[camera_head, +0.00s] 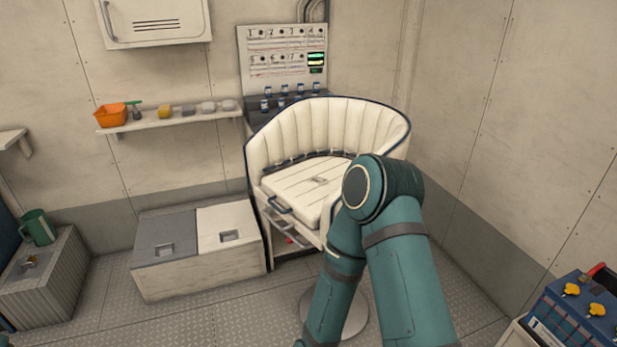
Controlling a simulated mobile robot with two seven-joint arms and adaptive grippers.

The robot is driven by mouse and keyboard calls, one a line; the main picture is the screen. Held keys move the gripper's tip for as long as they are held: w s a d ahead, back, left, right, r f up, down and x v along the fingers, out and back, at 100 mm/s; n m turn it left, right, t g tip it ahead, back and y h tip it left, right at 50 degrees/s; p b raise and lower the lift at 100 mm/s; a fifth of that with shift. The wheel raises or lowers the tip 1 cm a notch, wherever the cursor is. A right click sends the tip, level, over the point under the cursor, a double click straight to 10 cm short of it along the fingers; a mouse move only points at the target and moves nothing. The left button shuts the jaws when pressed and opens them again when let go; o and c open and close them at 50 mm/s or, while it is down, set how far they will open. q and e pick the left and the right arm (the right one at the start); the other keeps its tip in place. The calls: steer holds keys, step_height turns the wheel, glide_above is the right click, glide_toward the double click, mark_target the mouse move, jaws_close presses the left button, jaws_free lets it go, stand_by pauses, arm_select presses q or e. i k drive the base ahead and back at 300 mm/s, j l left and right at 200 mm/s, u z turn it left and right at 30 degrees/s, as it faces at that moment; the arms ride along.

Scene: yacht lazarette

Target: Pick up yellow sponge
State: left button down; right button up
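A small yellow sponge-like block (165,111) sits on the narrow wall shelf (185,121) at the back left. It is between a dark-handled item on its left and several grey and pale blocks on its right. One of my teal arms is bent in front of the white chair, right of centre, far from the shelf. Its gripper is out of the picture below. Nothing touches the yellow block.
An orange container (111,115) stands at the shelf's left end. Below are a low grey-and-white locker (196,262) and a ribbed box with a green mug (37,228). A cushioned white chair (325,140) stands before a switch panel (284,57). A blue battery (577,318) is at lower right.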

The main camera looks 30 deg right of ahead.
mark_target(165, 111)
steer(key=i+l+u, duration=0.2)
steer(key=i, duration=1.65)
steer(key=j, duration=0.1)
